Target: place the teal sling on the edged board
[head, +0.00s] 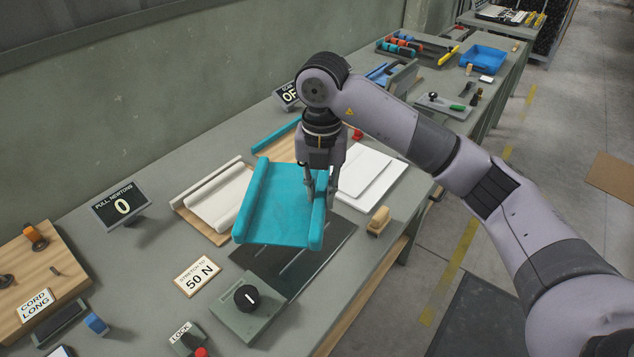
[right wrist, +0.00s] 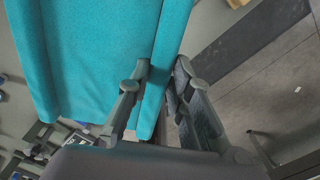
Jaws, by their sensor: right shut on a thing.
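The teal sling (head: 278,205) is a cloth panel with a thick rolled edge along two opposite sides. My right gripper (head: 316,197) is shut on its right-hand rolled edge, and the sling hangs tilted above the bench. In the right wrist view the fingers (right wrist: 160,80) pinch the rolled edge of the sling (right wrist: 95,50). A wooden board (head: 268,150) with a teal bar along its far edge lies behind the sling, partly hidden by the sling and my arm. I take it to be the edged board. My left gripper is not in view.
A white sling (head: 222,205) lies on a wooden board to the left. White plates (head: 368,172) lie to the right. A dark mat (head: 330,245) lies below the sling, with a knob box (head: 246,300) in front. A wooden block (head: 378,221) stands near the bench edge.

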